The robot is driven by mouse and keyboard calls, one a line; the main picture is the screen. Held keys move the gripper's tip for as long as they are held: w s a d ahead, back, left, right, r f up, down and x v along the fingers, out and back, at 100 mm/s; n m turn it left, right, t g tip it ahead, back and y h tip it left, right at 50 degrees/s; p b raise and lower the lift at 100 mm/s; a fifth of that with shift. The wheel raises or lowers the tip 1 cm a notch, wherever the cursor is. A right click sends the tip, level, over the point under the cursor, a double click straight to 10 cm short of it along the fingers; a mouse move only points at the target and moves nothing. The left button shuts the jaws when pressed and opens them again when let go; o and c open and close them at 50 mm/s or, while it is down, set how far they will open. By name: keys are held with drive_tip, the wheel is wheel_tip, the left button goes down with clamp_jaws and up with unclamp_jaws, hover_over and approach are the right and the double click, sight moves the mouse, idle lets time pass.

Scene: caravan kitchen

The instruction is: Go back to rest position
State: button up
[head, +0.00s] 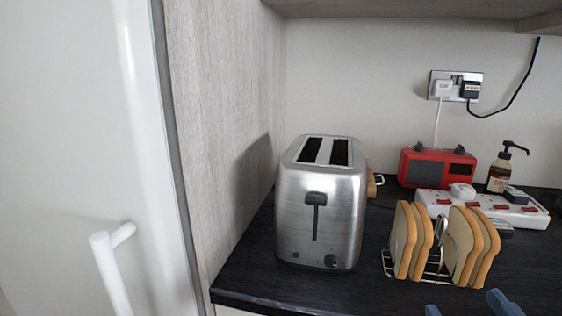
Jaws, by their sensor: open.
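My gripper (467,307) shows only as two blue fingertips at the bottom edge of the head view, right of centre. The fingertips are apart, with nothing visible between them. The rest of the gripper and the arm are out of the frame. The fingertips appear in front of the toast rack (436,270), which holds several slices of bread in two groups. I cannot tell how far they are above the counter.
A steel toaster (318,205) stands left of the rack. Behind are a red radio (436,167), a white power strip (520,212) and a pump bottle (499,172). A tall panel (215,110) and a white door with a handle (112,265) bound the left. A shelf (400,8) overhangs.

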drive_tip(key=s+a+f+m+g+p, duration=0.1)
drive_tip(key=s+f, duration=0.3)
drive_tip(key=s, duration=1)
drive_tip(key=s+a+f+m+g+p, duration=0.1)
drive_tip(key=s+f, duration=0.3)
drive_tip(key=s, duration=1)
drive_tip(key=shift+s+m+g, duration=0.3)
drive_tip(key=shift+g, duration=0.4)
